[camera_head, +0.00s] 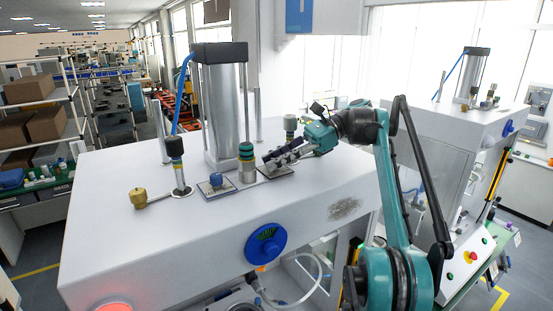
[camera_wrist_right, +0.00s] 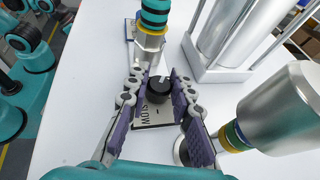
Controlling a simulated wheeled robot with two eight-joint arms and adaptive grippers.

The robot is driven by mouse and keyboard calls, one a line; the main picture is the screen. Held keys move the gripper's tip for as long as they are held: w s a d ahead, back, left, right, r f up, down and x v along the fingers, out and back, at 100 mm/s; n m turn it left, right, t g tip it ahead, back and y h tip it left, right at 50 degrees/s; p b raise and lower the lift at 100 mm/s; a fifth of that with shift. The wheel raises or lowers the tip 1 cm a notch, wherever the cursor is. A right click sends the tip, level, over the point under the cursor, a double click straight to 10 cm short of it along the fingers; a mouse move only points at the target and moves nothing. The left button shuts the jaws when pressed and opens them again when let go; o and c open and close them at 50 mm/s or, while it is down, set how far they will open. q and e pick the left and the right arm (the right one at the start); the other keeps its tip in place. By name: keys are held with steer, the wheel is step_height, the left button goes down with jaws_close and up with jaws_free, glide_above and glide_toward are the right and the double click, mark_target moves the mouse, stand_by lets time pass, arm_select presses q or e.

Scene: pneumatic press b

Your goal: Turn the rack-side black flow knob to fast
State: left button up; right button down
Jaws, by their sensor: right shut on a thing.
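The black flow knob (camera_wrist_right: 159,90) sits on a small light plate (camera_wrist_right: 150,125) marked SLOW, in the right wrist view. A pale mark shows on the knob's top. My right gripper (camera_wrist_right: 159,97) has its two purple-padded fingers on either side of the knob and is shut on it. In the head view my right gripper (camera_head: 277,157) reaches in from the right, low over the machine top, and hides the knob. Part of the plate (camera_head: 275,172) shows beneath it. My left gripper is not in view.
A teal-and-gold banded metal fitting (camera_head: 246,162) stands close left of the gripper. A blue knob (camera_head: 215,180) on another plate is further left. A tall cylinder (camera_head: 222,110) rises behind.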

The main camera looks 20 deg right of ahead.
stand_by(0.4)
steer(key=c, duration=1.4)
jaws_free()
steer(key=shift+o, duration=0.4)
steer(key=shift+a, duration=0.15)
steer(key=shift+m+t, duration=0.3)
steer(key=shift+t, duration=0.1)
